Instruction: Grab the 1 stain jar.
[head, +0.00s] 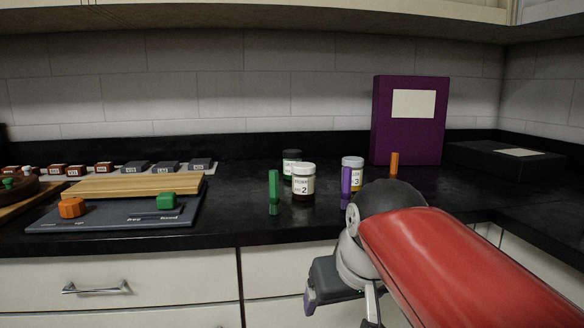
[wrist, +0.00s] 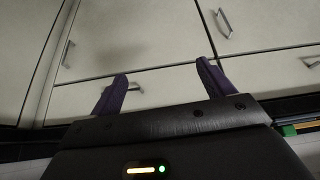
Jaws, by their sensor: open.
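Three lidded jars stand upright on the black counter in the head view. A white-capped jar (head: 303,183) has a label reading 2. Another white-capped jar (head: 356,174) reads 3 and is partly covered by a purple stick. A dark-capped jar (head: 291,157) stands behind the 2 jar; its number is hidden, so I cannot confirm it is the 1 stain jar. My gripper (wrist: 162,76) is open and empty, with its purple fingers apart. In the head view it hangs low in front of the drawers, below the counter edge and away from the jars.
A green stick (head: 274,188) stands left of the 2 jar, and an orange stick (head: 394,163) stands at right. A purple binder (head: 408,145) stands behind. A dark board (head: 190,212) with a wooden plank (head: 135,184) lies at left. A black box (head: 510,160) is at right.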

